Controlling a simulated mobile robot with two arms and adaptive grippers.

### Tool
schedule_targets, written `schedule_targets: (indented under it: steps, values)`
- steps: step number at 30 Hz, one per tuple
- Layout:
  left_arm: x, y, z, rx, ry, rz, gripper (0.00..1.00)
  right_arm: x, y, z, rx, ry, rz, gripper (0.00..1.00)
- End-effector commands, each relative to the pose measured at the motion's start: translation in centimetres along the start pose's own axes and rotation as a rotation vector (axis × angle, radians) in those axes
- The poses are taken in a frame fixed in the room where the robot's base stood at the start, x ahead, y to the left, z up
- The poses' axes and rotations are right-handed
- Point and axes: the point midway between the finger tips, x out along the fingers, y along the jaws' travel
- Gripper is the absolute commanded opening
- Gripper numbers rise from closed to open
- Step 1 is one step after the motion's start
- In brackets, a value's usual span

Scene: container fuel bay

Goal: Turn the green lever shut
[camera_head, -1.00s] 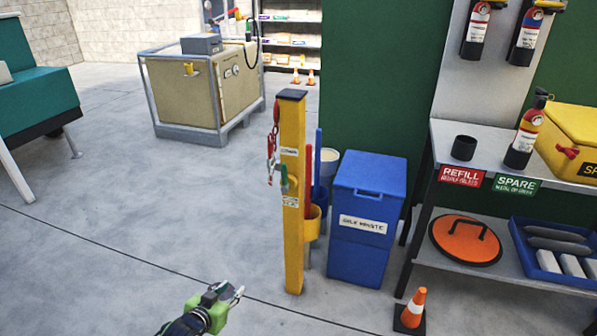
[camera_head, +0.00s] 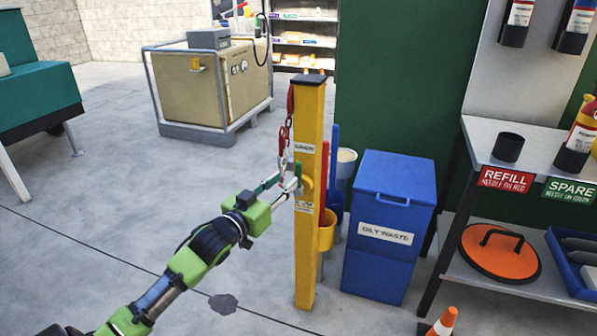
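A yellow post (camera_head: 309,240) stands upright on the floor in the head view. A small dark-green piece (camera_head: 270,182) shows at the upper finger. I cannot tell whether it is the green lever or part of the finger. The lever is not clearly visible, and contact cannot be told. My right gripper is not in view.
A blue oily-waste bin (camera_head: 390,270) stands right of the post, with a yellow holder (camera_head: 326,238) between. A shelf table (camera_head: 505,165) and an orange cone (camera_head: 442,322) are further right. A fenced tan tank (camera_head: 205,95) stands behind. The floor to the left is mostly clear.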

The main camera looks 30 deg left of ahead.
Motion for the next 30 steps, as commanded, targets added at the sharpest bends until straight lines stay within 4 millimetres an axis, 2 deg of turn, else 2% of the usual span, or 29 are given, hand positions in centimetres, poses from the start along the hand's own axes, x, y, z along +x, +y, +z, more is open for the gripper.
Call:
schedule_targets:
  steps: [9,15,21,29,30]
  values:
    - [5.2,0.0,0.0,0.0,0.003,0.0,0.29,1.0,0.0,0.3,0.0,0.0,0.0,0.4]
    - [7.4,0.0,0.0,0.0,0.001,0.0,0.29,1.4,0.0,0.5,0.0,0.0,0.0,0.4]
    - [8.3,0.0,0.0,0.001,0.0,0.0,0.29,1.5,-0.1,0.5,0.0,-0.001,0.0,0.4]
    - [8.3,0.0,0.0,0.001,0.0,0.0,0.29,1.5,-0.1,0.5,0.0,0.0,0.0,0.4]
    - [8.3,0.0,0.0,0.001,0.0,0.0,0.21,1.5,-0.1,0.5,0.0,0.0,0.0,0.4]
